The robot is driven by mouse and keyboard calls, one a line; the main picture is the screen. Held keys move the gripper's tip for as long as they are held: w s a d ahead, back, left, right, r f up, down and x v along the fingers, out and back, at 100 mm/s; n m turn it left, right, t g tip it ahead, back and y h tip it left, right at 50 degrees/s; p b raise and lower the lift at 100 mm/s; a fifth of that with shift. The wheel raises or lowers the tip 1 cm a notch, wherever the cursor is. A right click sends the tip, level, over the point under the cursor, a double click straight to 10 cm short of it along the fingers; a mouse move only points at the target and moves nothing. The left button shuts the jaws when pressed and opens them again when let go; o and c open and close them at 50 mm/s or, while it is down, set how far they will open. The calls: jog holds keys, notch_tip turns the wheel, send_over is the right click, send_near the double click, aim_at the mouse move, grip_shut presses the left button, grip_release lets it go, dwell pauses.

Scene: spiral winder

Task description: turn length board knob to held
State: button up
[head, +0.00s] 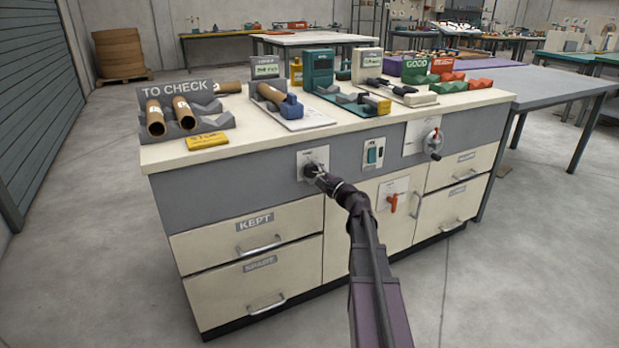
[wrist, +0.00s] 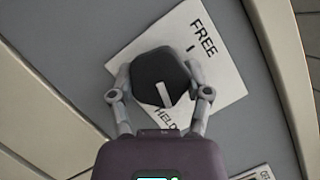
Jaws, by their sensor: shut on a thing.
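The length board knob (wrist: 160,80) is a dark, faceted knob on a white plate (wrist: 222,72). The plate has FREE printed toward the upper right and HELD below the knob, partly hidden by a finger. The knob's white mark slants down, its lower end close to the word HELD. My gripper (wrist: 160,88) is shut on the knob, one finger on each side. In the head view the knob (head: 313,167) sits on the cabinet's grey front panel, with my gripper (head: 319,174) at it.
Right of the knob are a switch with a green button (head: 373,154), a red handle (head: 393,203) and a crank wheel (head: 433,142). Drawers marked KEPT (head: 256,222) and SPARE lie below left. Cardboard tubes, trays and blocks stand on the worktop (head: 240,143). The floor in front is clear.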

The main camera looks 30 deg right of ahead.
jog(key=shift+m+t+h+b, duration=0.4)
jog(key=shift+m+t+b, duration=0.2)
jog(key=shift+m, duration=1.1)
jog(key=o, duration=1.2)
jog(key=shift+s+f, duration=0.1)
